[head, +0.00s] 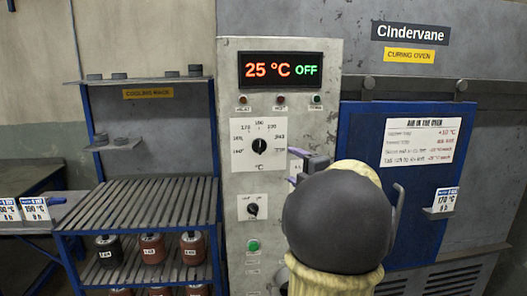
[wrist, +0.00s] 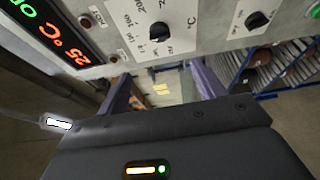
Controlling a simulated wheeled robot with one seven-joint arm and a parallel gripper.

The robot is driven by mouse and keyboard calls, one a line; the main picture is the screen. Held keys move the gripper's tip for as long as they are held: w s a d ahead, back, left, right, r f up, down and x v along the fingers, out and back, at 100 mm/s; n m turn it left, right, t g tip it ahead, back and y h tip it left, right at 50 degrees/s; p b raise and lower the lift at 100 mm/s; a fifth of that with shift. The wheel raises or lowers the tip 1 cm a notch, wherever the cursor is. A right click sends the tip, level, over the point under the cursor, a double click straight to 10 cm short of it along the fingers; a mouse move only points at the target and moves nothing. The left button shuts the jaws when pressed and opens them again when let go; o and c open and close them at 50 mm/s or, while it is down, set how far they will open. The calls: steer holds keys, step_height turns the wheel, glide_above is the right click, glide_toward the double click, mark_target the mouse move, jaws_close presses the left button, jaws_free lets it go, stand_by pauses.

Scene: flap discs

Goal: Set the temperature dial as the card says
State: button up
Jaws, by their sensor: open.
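The temperature dial (head: 259,146) is a black knob on a white scale plate on the grey control panel; its white mark points roughly up. It also shows at the top of the wrist view (wrist: 159,32). The display (head: 281,70) above reads 25 °C OFF. A card (head: 446,200) in a holder on the blue oven door reads 170 °C, with smaller text below. My gripper (head: 308,167), with purple fingers, is right of the dial and apart from it. In the wrist view, the fingers (wrist: 163,88) are spread with nothing between them.
A smaller black dial (head: 253,209) and a green button (head: 253,245) sit below on the panel. A cooling rack (head: 140,205) stands left, with discs and rolls. More cards (head: 35,209) stand on the far-left table. A notice (head: 420,143) hangs on the oven door.

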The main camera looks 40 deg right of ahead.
mark_target(261, 148)
steer(key=w+d+p, duration=0.1)
steer(key=w, duration=0.4)
steer(key=w+p, duration=0.2)
steer(key=w, duration=0.4)
steer(key=w+d+p, duration=0.1)
steer(key=w+p, duration=0.1)
steer(key=w, duration=0.4)
steer(key=shift+w+d, duration=0.15)
steer(key=shift+d, duration=0.2)
steer(key=c, duration=1)
